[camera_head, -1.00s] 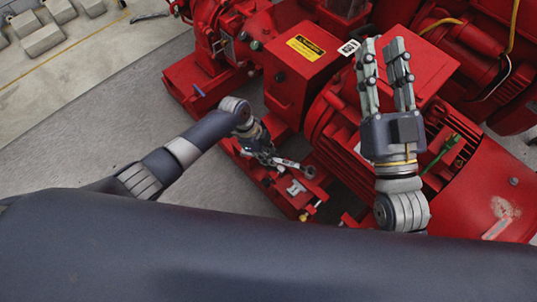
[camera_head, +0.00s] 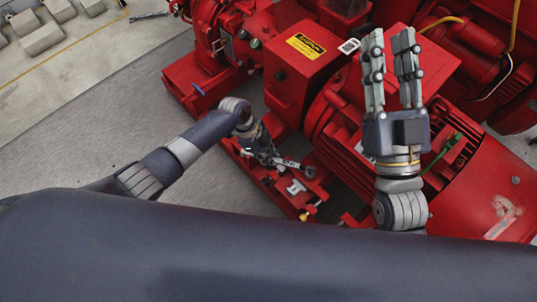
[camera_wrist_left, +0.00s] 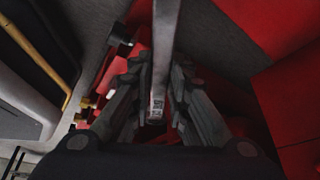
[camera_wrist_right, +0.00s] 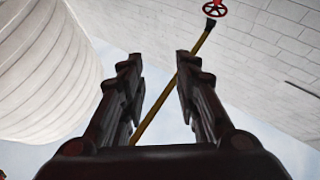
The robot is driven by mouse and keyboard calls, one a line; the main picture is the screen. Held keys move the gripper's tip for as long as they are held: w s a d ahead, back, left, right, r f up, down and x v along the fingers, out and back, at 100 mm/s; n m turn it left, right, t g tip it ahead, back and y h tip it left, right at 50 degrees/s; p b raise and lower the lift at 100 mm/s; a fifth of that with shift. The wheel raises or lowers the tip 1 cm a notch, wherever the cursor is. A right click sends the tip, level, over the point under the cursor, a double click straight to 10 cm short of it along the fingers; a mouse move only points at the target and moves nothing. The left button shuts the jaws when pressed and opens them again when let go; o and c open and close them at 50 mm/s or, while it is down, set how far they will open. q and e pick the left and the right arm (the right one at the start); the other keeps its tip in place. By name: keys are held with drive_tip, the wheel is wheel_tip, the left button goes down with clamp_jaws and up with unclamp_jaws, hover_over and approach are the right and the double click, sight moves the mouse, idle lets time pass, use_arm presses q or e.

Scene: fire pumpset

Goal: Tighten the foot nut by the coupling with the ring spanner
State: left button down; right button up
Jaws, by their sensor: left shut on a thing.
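The ring spanner (camera_head: 290,164) is a grey metal bar low beside the red motor. Its ring end lies to the right, over the red base rail. My left gripper (camera_head: 266,153) is shut on the spanner's other end. In the left wrist view the spanner handle (camera_wrist_left: 164,50) stands between the fingers of the left gripper (camera_wrist_left: 158,75) and runs out of the top. The foot nut by the coupling cannot be made out, nor whether the ring is around it. My right gripper (camera_head: 388,42) is open and empty, raised above the motor; its parted fingers also show in the right wrist view (camera_wrist_right: 157,60).
The red motor (camera_head: 345,150) and the red box with a yellow label (camera_head: 290,75) crowd the area beside the left gripper. The red base rail (camera_head: 290,205) runs below. Bare grey floor (camera_head: 110,115) lies to the left. Another spanner (camera_head: 150,16) lies on the floor.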

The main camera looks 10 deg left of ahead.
use_arm(q)
drive_tip(key=shift+f, duration=0.25)
drive_tip(key=shift+f+b, duration=0.25)
drive_tip(key=shift+b, duration=0.15)
use_arm(e)
drive_tip(key=shift+s+d+r+t+y, duration=0.1)
drive_tip(key=shift+s+r+t+y, duration=0.05)
drive_tip(key=shift+s+r+t, duration=0.55)
drive_tip(key=shift+s+d+r+t+y, duration=0.15)
drive_tip(key=shift+s+r+t, duration=0.25)
drive_tip(key=shift+s+r, duration=0.4)
drive_tip(key=shift+w+a+r, duration=0.15)
